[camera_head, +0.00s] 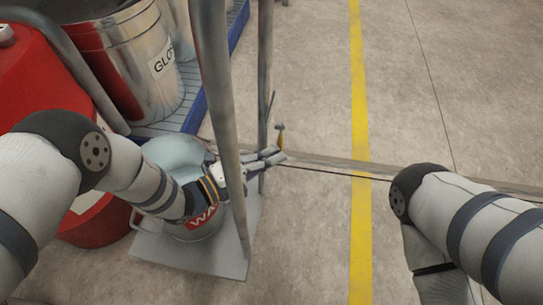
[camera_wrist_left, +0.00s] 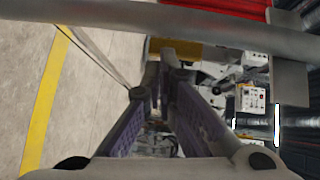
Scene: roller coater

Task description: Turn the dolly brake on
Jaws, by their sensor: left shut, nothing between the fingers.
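The dolly has a flat grey platform (camera_head: 205,255) and tall grey metal posts (camera_head: 222,110). My left gripper (camera_head: 280,156) reaches past the near post and is shut and empty. In the left wrist view the closed fingers (camera_wrist_left: 158,75) point away under a grey bar (camera_wrist_left: 150,28). My right arm shows at the right, but its gripper is out of view.
A bucket (camera_head: 180,155) with a partly hidden label stands on the platform, behind my left forearm. A metal drum (camera_head: 130,65) and red containers (camera_head: 22,75) stand at the left by a blue-edged base (camera_head: 215,95). The floor right of the dolly, with a yellow line (camera_head: 360,230), is clear.

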